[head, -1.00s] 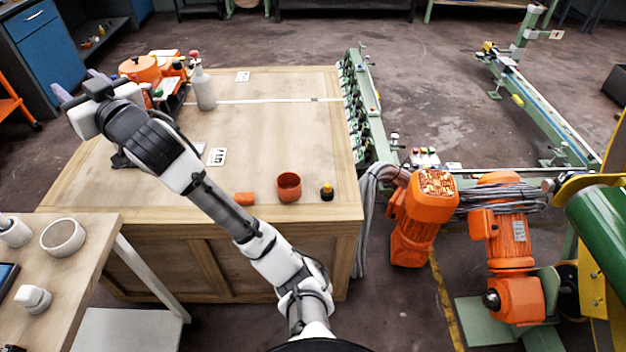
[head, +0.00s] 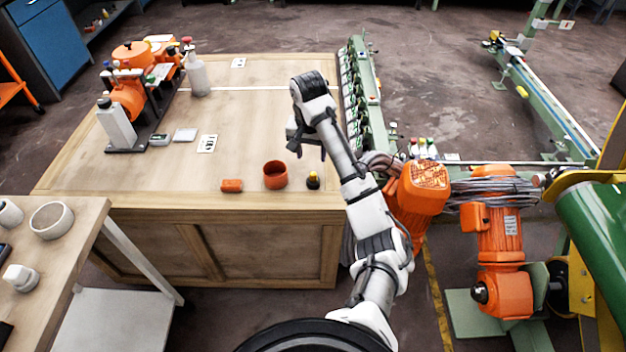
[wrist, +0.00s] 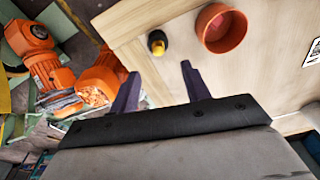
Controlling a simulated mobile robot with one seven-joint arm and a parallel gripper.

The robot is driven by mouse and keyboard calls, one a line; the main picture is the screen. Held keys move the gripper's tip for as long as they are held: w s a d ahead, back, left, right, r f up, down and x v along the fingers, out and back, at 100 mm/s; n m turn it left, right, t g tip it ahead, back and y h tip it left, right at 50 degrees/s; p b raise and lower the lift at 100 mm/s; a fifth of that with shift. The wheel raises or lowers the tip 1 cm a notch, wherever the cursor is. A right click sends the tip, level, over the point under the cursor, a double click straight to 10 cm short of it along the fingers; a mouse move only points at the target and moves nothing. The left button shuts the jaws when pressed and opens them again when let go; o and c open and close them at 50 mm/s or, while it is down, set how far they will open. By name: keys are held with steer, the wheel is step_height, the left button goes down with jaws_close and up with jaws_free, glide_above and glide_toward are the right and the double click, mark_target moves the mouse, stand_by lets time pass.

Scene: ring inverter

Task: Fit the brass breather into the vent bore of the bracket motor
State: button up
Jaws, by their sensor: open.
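A small dark piece with a yellow, brass-like part, apparently the breather (head: 313,181), stands near the front right corner of the wooden workbench. In the wrist view the breather (wrist: 157,43) lies beyond my fingertips, roughly in line with the gap between them. My gripper (head: 307,149) is above the bench, behind the breather in the head view. In the wrist view my gripper (wrist: 158,80) is open and empty. Two orange motors stand right of the bench, one nearer (head: 420,190) and one on a green base (head: 505,235). I cannot tell which is the bracket motor. No vent bore is clearly visible.
A green rack (head: 362,85) lines the bench's right edge. Bottles and orange parts crowd the back left. The bench middle (head: 250,125) is mostly clear.

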steer(key=b, duration=0.2)
glide_above(313, 174)
step_height(313, 174, down, 5)
steer(key=shift+s+a+r, duration=0.15)
steer(key=shift+r, duration=0.05)
steer(key=f, duration=0.4)
steer(key=shift+w+d+f, duration=0.2)
steer(key=shift+f, duration=0.05)
jaws_close()
steer(key=shift+r, duration=0.1)
